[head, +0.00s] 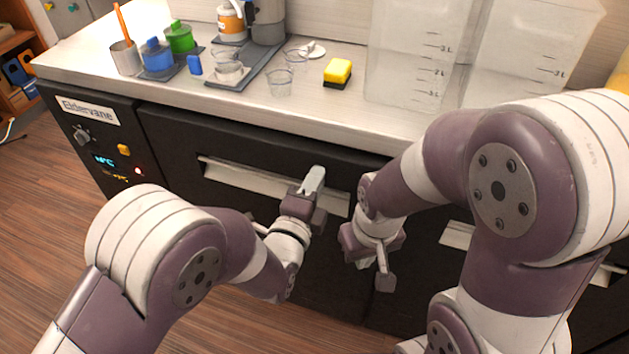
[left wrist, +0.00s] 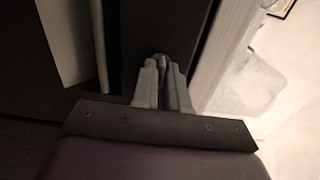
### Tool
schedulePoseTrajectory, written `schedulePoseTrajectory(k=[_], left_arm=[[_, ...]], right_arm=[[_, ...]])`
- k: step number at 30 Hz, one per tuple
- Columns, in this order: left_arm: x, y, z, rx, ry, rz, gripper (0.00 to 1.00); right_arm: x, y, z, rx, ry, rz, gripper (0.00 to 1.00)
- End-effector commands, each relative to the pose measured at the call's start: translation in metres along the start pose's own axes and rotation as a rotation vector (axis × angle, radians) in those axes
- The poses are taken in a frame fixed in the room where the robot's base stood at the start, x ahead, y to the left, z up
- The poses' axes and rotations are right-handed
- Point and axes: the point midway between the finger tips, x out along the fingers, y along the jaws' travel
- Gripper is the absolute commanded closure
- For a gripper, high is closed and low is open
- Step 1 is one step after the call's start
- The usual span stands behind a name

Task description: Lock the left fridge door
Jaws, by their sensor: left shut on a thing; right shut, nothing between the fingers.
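The left fridge door (head: 240,146) is the black panel under the counter, with a long pale handle (head: 235,176) across it. It looks closed. My left gripper (head: 314,178) is at the door's upper right, past the handle's right part. In the left wrist view, my left gripper's fingers (left wrist: 163,82) are shut on a small grey piece (left wrist: 161,61) at the door front, which appears to be the door's lock. Its turn position is too hidden to tell. My right gripper (head: 384,281) is shut and empty, lower and to the right, in front of the fridge.
The control panel (head: 103,148) with a knob and display is left of the door. The counter (head: 330,118) above holds several cups, a yellow sponge (head: 338,72) and large clear containers (head: 415,60). The wooden floor (head: 60,215) is clear at left.

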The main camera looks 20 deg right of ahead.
Motion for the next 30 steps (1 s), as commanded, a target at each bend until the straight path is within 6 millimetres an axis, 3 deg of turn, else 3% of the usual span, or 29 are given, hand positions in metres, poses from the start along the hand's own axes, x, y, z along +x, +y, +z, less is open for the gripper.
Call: schedulePoseTrajectory(k=[5,6,8,17,20,30], left_arm=[[0.000,0.001,0.000,0.000,0.001,0.003,1.00],[0.000,0.001,0.000,0.000,0.001,0.003,0.84],[0.000,0.001,0.000,0.000,0.001,0.003,0.68],[-0.002,0.000,0.000,-0.001,0.001,0.001,0.68],[-0.015,0.000,-0.001,-0.001,0.001,0.003,0.68],[-0.103,0.000,-0.001,0.000,0.004,0.003,0.68]], right_arm=[[0.000,0.000,0.000,0.000,0.000,0.000,1.00],[0.000,0.000,0.000,0.000,0.000,0.000,1.00],[0.000,0.000,0.000,0.000,0.000,0.000,1.00],[0.000,0.000,0.000,0.000,0.000,0.000,1.00],[-0.002,0.000,0.000,0.000,0.000,0.000,1.00],[-0.010,0.000,-0.001,0.000,0.000,0.000,1.00]])
